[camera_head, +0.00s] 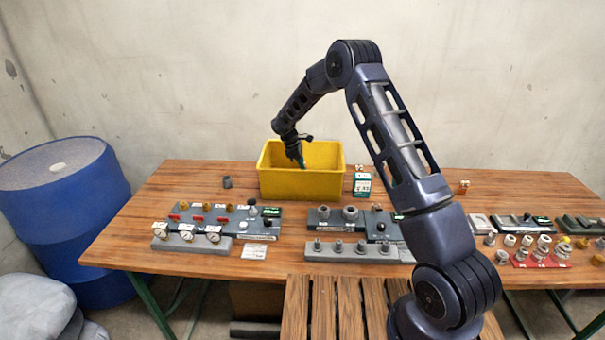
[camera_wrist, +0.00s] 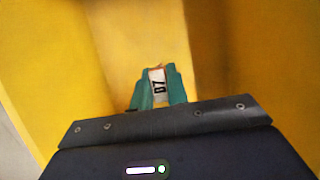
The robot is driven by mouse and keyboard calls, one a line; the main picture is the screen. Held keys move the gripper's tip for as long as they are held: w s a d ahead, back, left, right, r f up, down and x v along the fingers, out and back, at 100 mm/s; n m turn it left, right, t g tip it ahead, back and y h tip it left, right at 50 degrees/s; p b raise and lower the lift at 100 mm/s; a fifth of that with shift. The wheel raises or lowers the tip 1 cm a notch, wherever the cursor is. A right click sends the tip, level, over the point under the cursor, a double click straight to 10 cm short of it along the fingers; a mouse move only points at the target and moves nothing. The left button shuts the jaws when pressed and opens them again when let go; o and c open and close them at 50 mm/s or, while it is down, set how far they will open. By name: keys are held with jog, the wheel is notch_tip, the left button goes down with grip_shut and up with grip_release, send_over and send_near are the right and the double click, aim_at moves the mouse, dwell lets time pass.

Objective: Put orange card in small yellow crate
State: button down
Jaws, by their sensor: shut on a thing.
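The yellow crate (camera_head: 300,187) stands at the back middle of the wooden table. In the wrist view its yellow walls (camera_wrist: 55,60) fill most of the picture. My gripper (camera_head: 300,162) reaches down into the crate's open top. In the wrist view its teal fingers (camera_wrist: 157,92) are shut on a small card (camera_wrist: 157,78) with a white face and dark print. A thin orange-toned edge shows at the card's top. The crate's front wall hides the fingertips in the head view, and I cannot tell whether the card touches the crate floor.
A green-and-white sign (camera_head: 362,185) stands just right of the crate, and a grey cylinder (camera_head: 227,182) stands to its left. A gauge panel (camera_head: 225,222) and fitting racks (camera_head: 350,250) lie in front. More parts (camera_head: 540,250) fill the right. A blue barrel (camera_head: 65,210) stands left.

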jog(key=shift+f, duration=2)
jog(key=shift+f, duration=0.1)
jog(key=c, duration=1.4)
grip_release()
jog(key=v, duration=1.2)
